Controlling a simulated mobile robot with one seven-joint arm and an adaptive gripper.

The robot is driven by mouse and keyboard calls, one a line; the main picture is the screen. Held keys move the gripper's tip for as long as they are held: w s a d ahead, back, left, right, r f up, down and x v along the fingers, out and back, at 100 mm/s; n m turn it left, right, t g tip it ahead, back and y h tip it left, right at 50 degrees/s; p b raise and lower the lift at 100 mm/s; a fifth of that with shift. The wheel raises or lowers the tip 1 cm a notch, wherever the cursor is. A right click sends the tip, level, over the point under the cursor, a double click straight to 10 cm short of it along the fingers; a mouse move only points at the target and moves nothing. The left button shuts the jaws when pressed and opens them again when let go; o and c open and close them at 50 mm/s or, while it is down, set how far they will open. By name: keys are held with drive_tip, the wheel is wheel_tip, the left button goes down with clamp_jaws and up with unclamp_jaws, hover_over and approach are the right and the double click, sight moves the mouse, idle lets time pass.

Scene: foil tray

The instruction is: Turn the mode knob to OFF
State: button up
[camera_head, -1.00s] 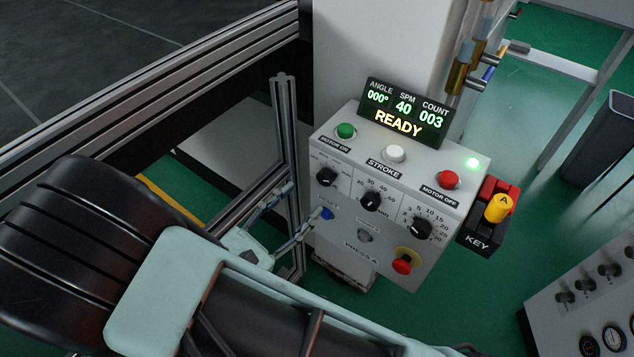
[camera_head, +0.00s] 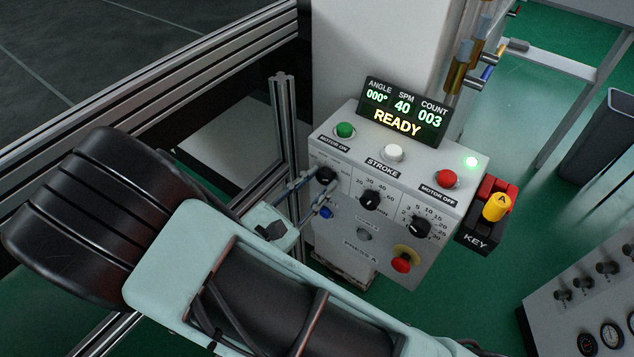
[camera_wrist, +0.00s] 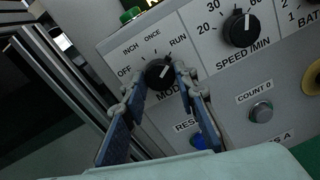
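The mode knob (camera_wrist: 158,73) is a black dial on the grey press panel. Its printed labels read OFF, INCH, ONCE and RUN, from left to right. A pale mark on the knob appears to point up and right, towards RUN. My gripper (camera_wrist: 159,83) is open, with one blue-grey finger on each side of the knob; small gaps seem to show, and I cannot tell whether either fingertip touches. In the head view, my gripper (camera_head: 308,190) is at the panel's left side, and the mode knob (camera_head: 326,175) shows partly behind the fingertips.
The SPEED knob (camera_head: 370,200) and BATCH knob (camera_head: 418,227) are to the right. A blue reset button (camera_wrist: 198,141) lies just below the right finger. A red stop button (camera_head: 402,264) is lower right. A metal post (camera_head: 284,130) stands close on the left. The display (camera_head: 403,112) reads READY.

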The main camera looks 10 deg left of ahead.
drive_tip(key=c, duration=0.4)
drive_tip(key=n+p, duration=0.2)
drive_tip(key=n, duration=0.1)
drive_tip(key=shift+r+p, duration=0.15)
drive_tip(key=shift+p, duration=0.25)
drive_tip(key=n+p, duration=0.2)
drive_tip(key=n, duration=0.2)
drive_tip(key=n+p, duration=0.2)
drive_tip(key=n, duration=0.2)
drive_tip(key=shift+d+n+t, duration=0.1)
drive_tip(key=shift+n+t, duration=0.2)
drive_tip(key=shift+n, duration=0.1)
drive_tip(key=n+p, duration=0.2)
drive_tip(key=n, duration=0.4)
drive_tip(key=shift+n+y, duration=0.3)
drive_tip(key=n+p, duration=0.1)
drive_tip(key=n, duration=0.4)
drive_tip(key=shift+n+p, duration=0.35)
drive_tip(key=shift+n, duration=0.05)
